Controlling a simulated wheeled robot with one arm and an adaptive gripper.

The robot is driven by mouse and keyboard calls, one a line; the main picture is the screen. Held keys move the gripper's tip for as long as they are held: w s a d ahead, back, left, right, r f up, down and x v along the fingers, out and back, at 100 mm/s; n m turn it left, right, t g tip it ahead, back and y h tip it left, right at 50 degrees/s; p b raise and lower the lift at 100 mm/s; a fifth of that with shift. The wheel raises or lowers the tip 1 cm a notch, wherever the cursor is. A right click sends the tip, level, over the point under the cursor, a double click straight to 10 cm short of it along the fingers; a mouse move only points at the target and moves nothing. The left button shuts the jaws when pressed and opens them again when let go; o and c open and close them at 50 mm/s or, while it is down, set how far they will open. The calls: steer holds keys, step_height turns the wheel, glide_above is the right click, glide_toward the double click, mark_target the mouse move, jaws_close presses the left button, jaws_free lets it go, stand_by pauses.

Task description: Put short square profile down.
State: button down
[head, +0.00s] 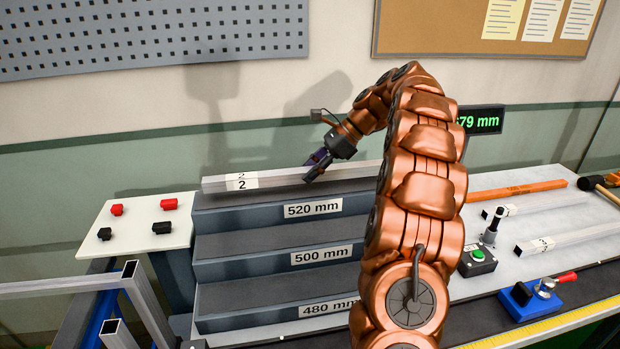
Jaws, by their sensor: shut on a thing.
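A silver square profile (275,180) with a white label marked 2 lies lengthwise along the top step of the grey stepped rack (250,204), the step labelled 520 mm.
Lower steps labelled 500 mm (320,255) and 480 mm (328,307) are bare. A white board (135,222) with red and black pieces stands left. Right of my arm are an orange bar (515,190), silver profiles (565,238), a green-button box (478,260) and a blue clamp (530,300).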

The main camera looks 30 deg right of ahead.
mark_target(310, 190)
steer(key=shift+w+d, duration=0.15)
steer(key=shift+w, duration=0.1)
steer(key=shift+w+f, duration=0.1)
steer(key=shift+w, duration=0.05)
steer(key=shift+f, duration=0.1)
steer(key=shift+f+p, duration=0.55)
steer(key=shift+f, duration=1.1)
steer(key=c, duration=0.8)
jaws_free()
steer(key=shift+f, duration=0.15)
steer(key=shift+c, duration=0.2)
